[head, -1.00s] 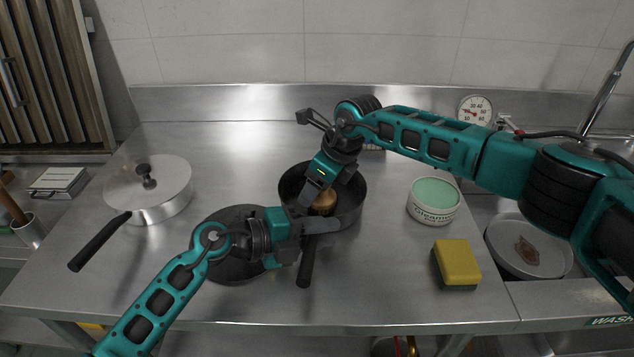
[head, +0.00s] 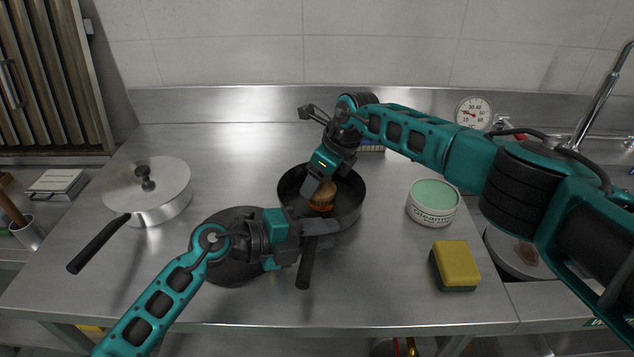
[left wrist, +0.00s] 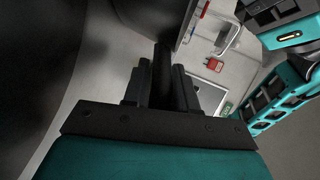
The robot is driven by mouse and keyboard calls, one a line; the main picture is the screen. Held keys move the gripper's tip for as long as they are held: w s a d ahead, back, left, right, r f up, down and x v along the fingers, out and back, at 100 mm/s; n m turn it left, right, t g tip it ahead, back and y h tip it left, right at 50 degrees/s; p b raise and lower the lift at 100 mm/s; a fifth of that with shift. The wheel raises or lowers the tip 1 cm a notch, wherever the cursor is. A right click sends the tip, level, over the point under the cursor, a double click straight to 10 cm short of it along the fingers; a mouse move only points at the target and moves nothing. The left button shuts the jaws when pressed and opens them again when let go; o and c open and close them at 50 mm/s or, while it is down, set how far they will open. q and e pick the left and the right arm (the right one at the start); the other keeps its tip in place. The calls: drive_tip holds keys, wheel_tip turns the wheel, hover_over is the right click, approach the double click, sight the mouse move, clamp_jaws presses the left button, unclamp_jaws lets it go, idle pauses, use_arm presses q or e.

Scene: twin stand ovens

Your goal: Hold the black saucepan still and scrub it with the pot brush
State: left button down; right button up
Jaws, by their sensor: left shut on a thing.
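The black saucepan (head: 350,211) stands on the steel counter, its handle (head: 305,270) toward the front edge. My left gripper (head: 312,228) is shut on the handle close to the pan; in the left wrist view the handle (left wrist: 163,75) runs between the fingers. The pot brush (head: 321,199), with a brown round head, is inside the pan. My right gripper (head: 318,182) is over the pan, its fingers at the top of the brush and closed on it. The brush's underside and its contact with the pan bottom are hidden.
A dark round plate-like disc (head: 230,268) lies under my left wrist. A lidded steel pan (head: 150,200) stands at left. A tub with a green top (head: 433,203) and a yellow-green sponge (head: 456,265) are at right, beside a sink basin (head: 512,253). The counter's front middle is clear.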

drive_tip(key=shift+w+d+f, duration=0.1)
drive_tip(key=shift+f, duration=0.05)
drive_tip(key=shift+s+a, duration=0.2)
drive_tip(key=shift+s, duration=1.7)
drive_tip(key=shift+w+d, duration=0.2)
drive_tip(key=shift+w, duration=1.7)
drive_tip(key=shift+s+a, duration=0.15)
drive_tip(key=shift+s, duration=0.75)
drive_tip(key=shift+s+a, duration=0.15)
drive_tip(key=shift+s, duration=0.75)
